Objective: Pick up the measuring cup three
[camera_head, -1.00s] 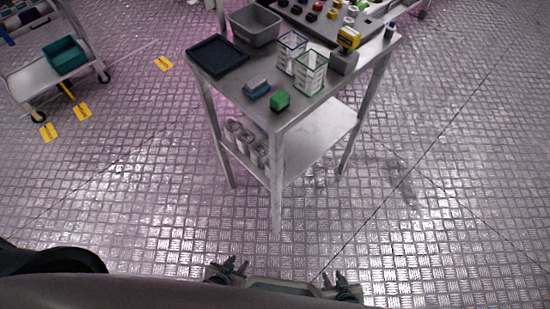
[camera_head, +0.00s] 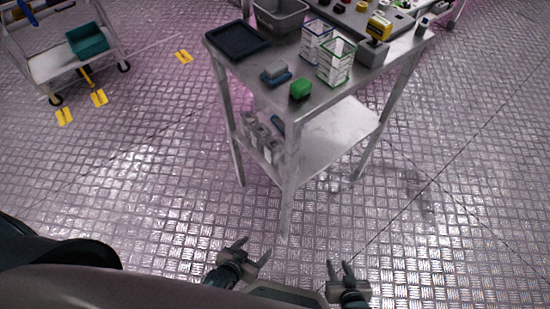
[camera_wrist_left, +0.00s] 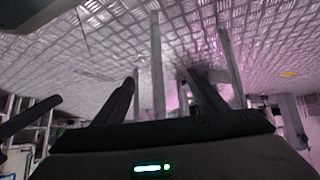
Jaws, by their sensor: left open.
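Two clear containers stand on the steel table's top, one with a blue rim (camera_head: 316,41) and one with a green rim (camera_head: 336,63). Several grey cup-like vessels (camera_head: 262,138) stand in a row on the lower shelf, partly hidden by the table's edge. I cannot tell which of these is measuring cup three. My left gripper (camera_head: 256,247) is open and empty, low in front of the table and apart from it. In the left wrist view its two fingers (camera_wrist_left: 160,78) are spread with nothing between them. My right gripper (camera_head: 340,266) is also open and empty, to its right.
The table (camera_head: 312,108) also bears a dark tray (camera_head: 237,41), a grey bin (camera_head: 281,18), a green block (camera_head: 300,89), a blue-grey item (camera_head: 275,74) and a yellow device (camera_head: 379,27). A cart with a teal bin (camera_head: 87,40) stands far left. Floor before the table is clear.

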